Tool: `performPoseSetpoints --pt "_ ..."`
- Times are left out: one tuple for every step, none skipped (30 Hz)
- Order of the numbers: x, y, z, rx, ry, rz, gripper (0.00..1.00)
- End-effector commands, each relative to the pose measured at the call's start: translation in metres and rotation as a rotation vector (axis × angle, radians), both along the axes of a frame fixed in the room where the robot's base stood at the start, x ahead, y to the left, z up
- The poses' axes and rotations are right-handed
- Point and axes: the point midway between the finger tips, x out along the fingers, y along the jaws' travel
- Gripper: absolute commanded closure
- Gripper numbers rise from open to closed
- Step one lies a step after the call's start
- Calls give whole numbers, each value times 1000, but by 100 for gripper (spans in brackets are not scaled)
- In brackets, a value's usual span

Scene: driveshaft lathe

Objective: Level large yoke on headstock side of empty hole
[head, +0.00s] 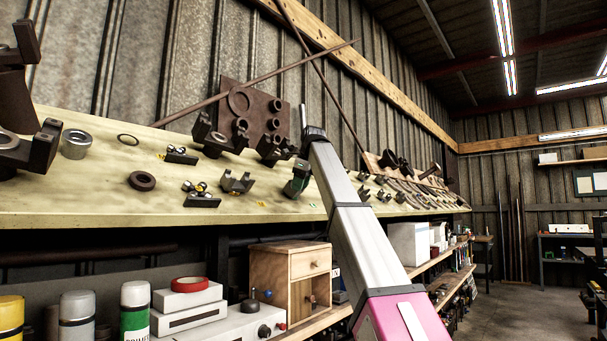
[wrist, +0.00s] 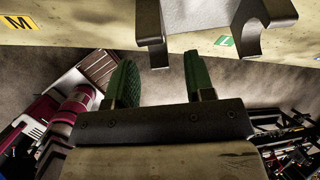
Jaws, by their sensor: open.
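My gripper (head: 297,180) is at the bench's front edge in the head view, partly hidden by my arm. In the wrist view its two green fingers (wrist: 160,85) are apart with nothing between them. A dark two-pronged yoke (wrist: 195,12) lies beyond the fingertips at the top of the wrist view, cut off by the frame. In the head view one yoke (head: 237,182) lies left of my gripper with its prongs up. Larger yokes stand farther back (head: 205,132) and at the far left (head: 28,150). I cannot tell which is the task's yoke, nor make out an empty hole.
The pale bench top (head: 100,195) carries rings, small joint parts (head: 200,193) and an upright dark plate (head: 262,95). Long rods lean on the wall. Below are a wooden drawer box (head: 262,262), cans and boxes. A yellow M label (wrist: 17,22) marks the bench edge.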

Motion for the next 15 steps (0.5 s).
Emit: performPoseSetpoints --pt "2 2 -7 -1 1 0 51" --pt "3 2 -9 -1 1 0 51" --pt "5 3 -12 -1 1 0 51" --pt "5 4 -14 -1 1 0 51" --pt "6 5 -15 0 0 0 51" --pt "7 5 -17 0 0 0 51" --pt "7 5 -18 0 0 0 51" --pt "8 6 -18 0 0 0 51" --pt "8 6 -19 -1 -1 1 51" --pt "8 6 -19 -1 -1 1 51" --pt "8 6 -19 -1 -1 1 51" --pt "8 6 -19 0 -1 0 51" --pt "8 6 -19 0 -1 0 51" --pt "8 6 -19 -1 -1 1 51" --pt "8 6 -19 -1 -1 1 51"
